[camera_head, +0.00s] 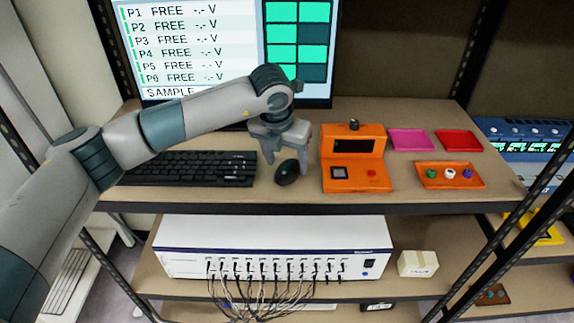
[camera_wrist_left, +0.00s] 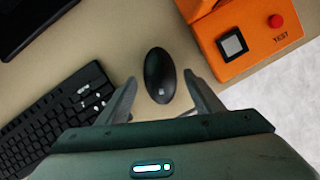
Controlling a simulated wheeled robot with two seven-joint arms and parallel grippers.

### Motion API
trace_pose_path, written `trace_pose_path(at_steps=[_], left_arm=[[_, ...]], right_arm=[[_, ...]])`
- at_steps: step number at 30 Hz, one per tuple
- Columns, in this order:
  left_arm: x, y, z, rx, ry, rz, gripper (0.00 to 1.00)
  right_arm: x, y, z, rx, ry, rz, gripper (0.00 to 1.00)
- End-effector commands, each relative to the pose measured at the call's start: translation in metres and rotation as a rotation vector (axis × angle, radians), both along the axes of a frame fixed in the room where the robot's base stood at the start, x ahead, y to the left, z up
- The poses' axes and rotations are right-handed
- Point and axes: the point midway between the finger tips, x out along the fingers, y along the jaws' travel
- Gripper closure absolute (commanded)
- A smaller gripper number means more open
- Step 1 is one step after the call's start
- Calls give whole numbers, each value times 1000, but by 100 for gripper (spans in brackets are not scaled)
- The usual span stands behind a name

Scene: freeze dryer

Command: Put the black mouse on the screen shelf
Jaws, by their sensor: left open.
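The black mouse (camera_head: 287,173) lies on the upper shelf (camera_head: 300,198), between the black keyboard and the orange device. My left gripper (camera_head: 287,170) is open over the mouse area, with its fingers pointing down. In the left wrist view the mouse (camera_wrist_left: 159,75) shows whole, ahead of and between the two spread fingertips of my left gripper (camera_wrist_left: 161,82). No contact between the fingers and the mouse is visible. The screen (camera_head: 225,45) stands at the back of this same shelf. My right gripper is not in view.
The black keyboard (camera_head: 190,168) is left of the mouse. The orange device (camera_head: 355,178) is close on its right. Pink (camera_head: 411,140), red (camera_head: 459,141) and orange (camera_head: 449,176) trays lie further right. A white cabled unit (camera_head: 275,245) and a small box (camera_head: 418,263) are on the lower shelf.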

Motion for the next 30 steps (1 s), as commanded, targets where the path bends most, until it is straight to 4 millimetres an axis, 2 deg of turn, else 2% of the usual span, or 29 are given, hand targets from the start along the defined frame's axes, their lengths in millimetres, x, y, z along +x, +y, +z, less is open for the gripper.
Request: trace_pose_path(at_steps=[15, 21, 30], left_arm=[[-23, 10, 80, 0, -2, 1, 40], [-27, 12, 95, 1, 0, 0, 40], [-28, 12, 97, 0, 1, 0, 40]], right_arm=[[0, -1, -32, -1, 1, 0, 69], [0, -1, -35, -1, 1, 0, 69], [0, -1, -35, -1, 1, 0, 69]])
